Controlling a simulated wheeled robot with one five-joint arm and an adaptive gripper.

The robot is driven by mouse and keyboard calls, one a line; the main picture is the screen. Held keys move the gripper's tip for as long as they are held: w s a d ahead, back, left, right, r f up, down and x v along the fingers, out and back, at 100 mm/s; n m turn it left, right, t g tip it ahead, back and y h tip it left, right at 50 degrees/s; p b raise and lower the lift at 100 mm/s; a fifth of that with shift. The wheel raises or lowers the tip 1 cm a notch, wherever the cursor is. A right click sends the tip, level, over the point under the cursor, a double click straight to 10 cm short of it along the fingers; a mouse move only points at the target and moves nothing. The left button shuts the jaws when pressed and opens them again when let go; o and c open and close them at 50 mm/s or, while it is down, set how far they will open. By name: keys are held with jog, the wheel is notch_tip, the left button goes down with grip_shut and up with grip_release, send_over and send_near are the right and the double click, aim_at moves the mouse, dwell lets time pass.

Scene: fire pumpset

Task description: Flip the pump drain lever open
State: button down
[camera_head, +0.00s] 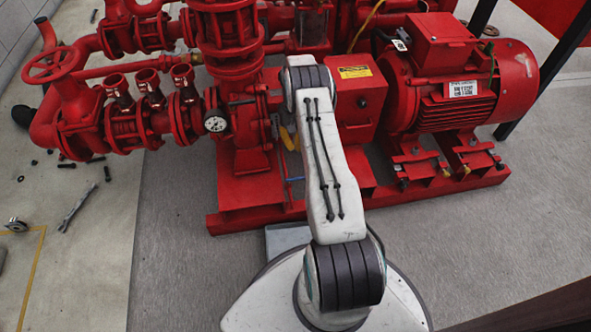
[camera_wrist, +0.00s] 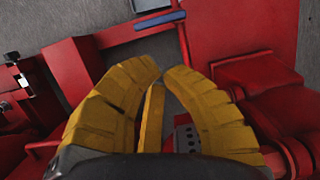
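A thin blue bar (camera_wrist: 160,20), which looks like the drain lever's handle, lies nearly level beyond my fingertips in the wrist view. It also shows as a small blue piece (camera_head: 293,179) low on the pump, beside my arm. My gripper (camera_wrist: 163,68) has two ribbed yellow fingers. Their tips are close together with a narrow gap, apart from the blue bar in the picture. A thin yellow strip (camera_wrist: 152,118) shows between the fingers; I cannot tell what it is. In the head view my gripper is mostly hidden behind my arm, with a bit of yellow (camera_head: 290,138) showing.
The red pump base frame (camera_head: 255,219) runs across the floor. A red motor (camera_head: 455,85) stands to the right, and red valves with a handwheel (camera_head: 54,66) to the left. A pressure gauge (camera_head: 215,124) faces forward. Loose tools lie on the left floor.

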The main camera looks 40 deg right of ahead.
aim_at(297, 180)
jog(key=shift+f, duration=0.1)
jog(key=b+x, duration=0.9)
jog(key=b, duration=0.1)
jog(key=shift+f+b, duration=0.35)
jog(key=shift+b, duration=0.05)
jog(key=shift+s, duration=0.1)
